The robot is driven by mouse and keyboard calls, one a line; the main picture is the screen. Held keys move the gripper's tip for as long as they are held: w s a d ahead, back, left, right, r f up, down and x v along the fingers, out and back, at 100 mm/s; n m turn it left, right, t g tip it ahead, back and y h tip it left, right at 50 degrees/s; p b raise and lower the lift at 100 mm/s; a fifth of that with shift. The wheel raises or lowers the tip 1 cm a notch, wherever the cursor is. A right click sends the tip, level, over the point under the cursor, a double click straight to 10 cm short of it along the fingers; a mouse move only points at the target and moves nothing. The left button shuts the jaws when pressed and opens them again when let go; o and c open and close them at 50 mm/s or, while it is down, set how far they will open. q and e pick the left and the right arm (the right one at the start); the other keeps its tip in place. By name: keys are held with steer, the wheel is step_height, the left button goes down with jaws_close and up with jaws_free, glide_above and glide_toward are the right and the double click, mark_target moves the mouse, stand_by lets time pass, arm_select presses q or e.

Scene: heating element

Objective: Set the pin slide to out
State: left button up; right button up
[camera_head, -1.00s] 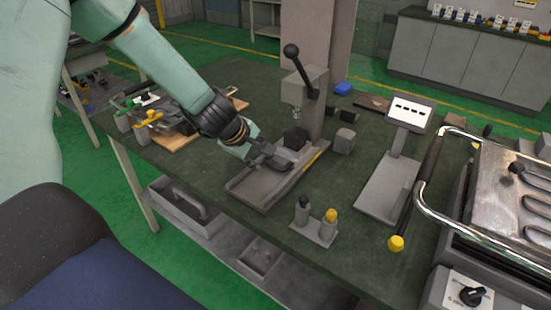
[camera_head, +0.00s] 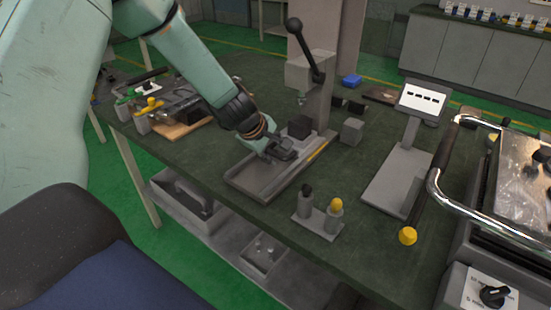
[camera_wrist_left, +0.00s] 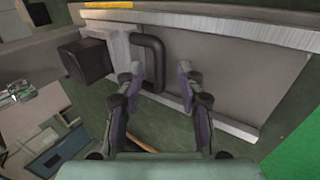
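The press (camera_head: 310,75) stands on the green table with its long grey base (camera_head: 250,187) and a black block (camera_head: 300,126) on it. The black block also shows in the wrist view (camera_wrist_left: 86,62). A dark U-shaped handle (camera_wrist_left: 153,48) stands beside it on a light grey block (camera_wrist_left: 112,42). I take the handle to be the pin slide's; the slide's setting cannot be read. My left gripper (camera_head: 284,149) is low over the base. My right gripper is not in view.
A two-post holder (camera_head: 318,220) with black and yellow tops stands in front. A display stand (camera_head: 395,180) and a yellow-ended bar (camera_head: 408,236) are to the right, beside the heating plate unit (camera_head: 490,225). Tools (camera_head: 150,105) lie on the left.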

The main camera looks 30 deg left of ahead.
arm_select(q)
steer(key=shift+w+a+f, duration=0.15)
steer(key=shift+a+f, duration=0.05)
steer(key=shift+f, duration=0.25)
steer(key=shift+w+d+f+b, duration=0.1)
steer(key=shift+w+d+b, duration=0.1)
steer(key=shift+w+b, duration=0.1)
steer(key=shift+s+a, duration=0.1)
steer(key=shift+s, duration=0.1)
steer(key=shift+c, duration=1.1)
steer(key=shift+w, duration=0.1)
jaws_close()
